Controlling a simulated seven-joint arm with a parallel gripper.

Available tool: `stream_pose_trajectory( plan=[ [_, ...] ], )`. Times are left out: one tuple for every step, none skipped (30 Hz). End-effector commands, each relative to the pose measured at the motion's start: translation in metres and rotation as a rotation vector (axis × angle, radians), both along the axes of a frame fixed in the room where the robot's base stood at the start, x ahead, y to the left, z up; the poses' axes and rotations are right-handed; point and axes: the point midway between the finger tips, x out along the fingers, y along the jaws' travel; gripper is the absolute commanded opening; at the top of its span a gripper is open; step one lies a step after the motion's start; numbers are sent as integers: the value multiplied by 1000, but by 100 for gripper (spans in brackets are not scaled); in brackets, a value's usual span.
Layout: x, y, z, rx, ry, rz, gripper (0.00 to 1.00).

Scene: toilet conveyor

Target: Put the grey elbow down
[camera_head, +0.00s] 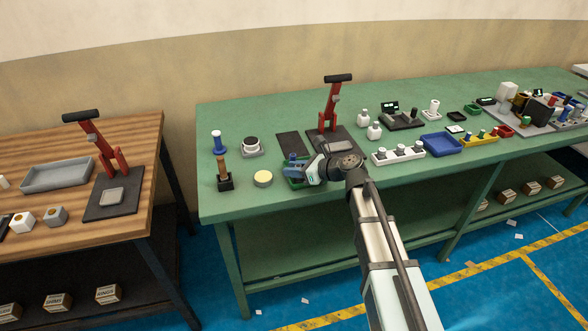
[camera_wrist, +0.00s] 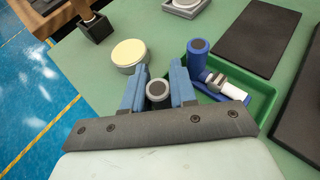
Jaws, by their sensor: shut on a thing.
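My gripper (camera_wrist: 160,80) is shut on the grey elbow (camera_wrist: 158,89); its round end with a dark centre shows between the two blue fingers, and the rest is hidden. In the head view my gripper (camera_head: 304,171) is at the green tray (camera_head: 285,182), which it partly covers. In the wrist view the tray (camera_wrist: 268,97) lies just right of the fingers. A blue elbow (camera_wrist: 198,58) and a grey-and-white piece (camera_wrist: 228,88) lie in it. I cannot tell whether the grey elbow is above the tray's edge or beside it, or whether it touches anything.
A round cream-topped tin (camera_wrist: 130,53) stands close to the left of the fingers. A dark mat (camera_head: 291,145) lies behind the tray. A red toggle press (camera_head: 332,110) stands behind my gripper. Some green tabletop (camera_wrist: 165,32) is bare beyond the fingers.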

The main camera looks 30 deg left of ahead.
Motion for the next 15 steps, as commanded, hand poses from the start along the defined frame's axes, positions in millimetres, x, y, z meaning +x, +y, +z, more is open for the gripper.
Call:
stream_pose_trajectory(
  plan=[
    [0,0,0,1,0,0,0],
    [0,0,0,1,0,0,0],
    [0,0,1,1,0,0,0],
    [0,0,1,1,0,0,0],
    [0,0,1,1,0,0,0],
    [0,0,0,1,0,0,0],
    [0,0,0,0,0,0,0],
    [0,0,-1,0,0,0,0],
    [0,0,-2,0,1,0,0],
    [0,0,-3,0,1,0,0],
    [0,0,-3,0,1,0,29],
    [0,0,-2,0,1,0,33],
    [0,0,-2,0,1,0,36],
    [0,0,-2,0,0,0,37],
    [0,0,-2,0,0,0,37]
  ],
)
